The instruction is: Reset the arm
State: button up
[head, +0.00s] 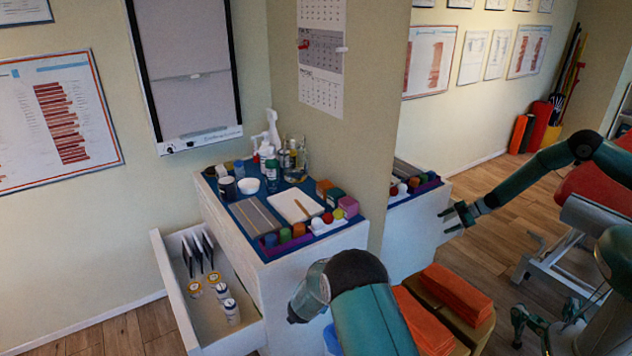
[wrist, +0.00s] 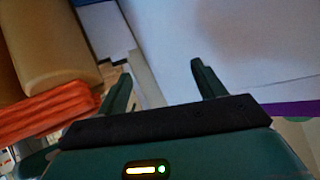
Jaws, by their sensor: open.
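My arm (head: 365,305) reaches up from the bottom of the head view, bent in front of the white cabinet. My gripper's end is hidden behind my own arm links there. In the wrist view my gripper (wrist: 160,88) shows two dark green fingers standing well apart with nothing between them. A pale surface and a white panel lie beyond the fingers. What looks like a mirror at the right of the head view shows my arm again, with its fingers (head: 457,216) spread and empty near the cabinet's reflection.
The white cabinet (head: 310,262) carries bottles, jars, coloured blocks and a white tray (head: 296,205). Its drawer (head: 180,305) is pulled out, holding several jars and dark packets. Orange folded towels (head: 425,322) lie beside my arm. Floor shows at the lower left.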

notch_tip(320, 180, up, 13)
jog(key=n+y, duration=0.2)
jog(key=y, duration=0.1)
jog(key=s+d+r+n+y, duration=0.1)
jog(key=s+r, duration=0.3)
jog(key=r, duration=0.3)
jog(key=s+d+r+n+g+y, duration=0.1)
jog(key=s+r, duration=0.2)
jog(key=r, duration=0.4)
jog(key=s+r+n+y, duration=0.1)
jog(key=s+r, duration=0.3)
jog(key=r, duration=0.3)
jog(key=s+d+r+g+h, duration=0.1)
jog(key=s+d, duration=0.3)
jog(key=s, duration=0.7)
jog(key=s+d+r+n+g+h, duration=0.1)
jog(key=s+d+r, duration=0.2)
jog(key=s, duration=0.8)
jog(key=s+d+r+n+g, duration=0.1)
jog(key=s+d, duration=0.4)
jog(key=s, duration=0.6)
notch_tip(320, 180, up, 2)
jog(key=shift+d+r+g+h, duration=0.1)
jog(key=shift+d+g+h, duration=0.2)
jog(key=shift+g+h, duration=0.15)
jog(key=shift+s, duration=0.1)
jog(key=shift+c, duration=0.2)
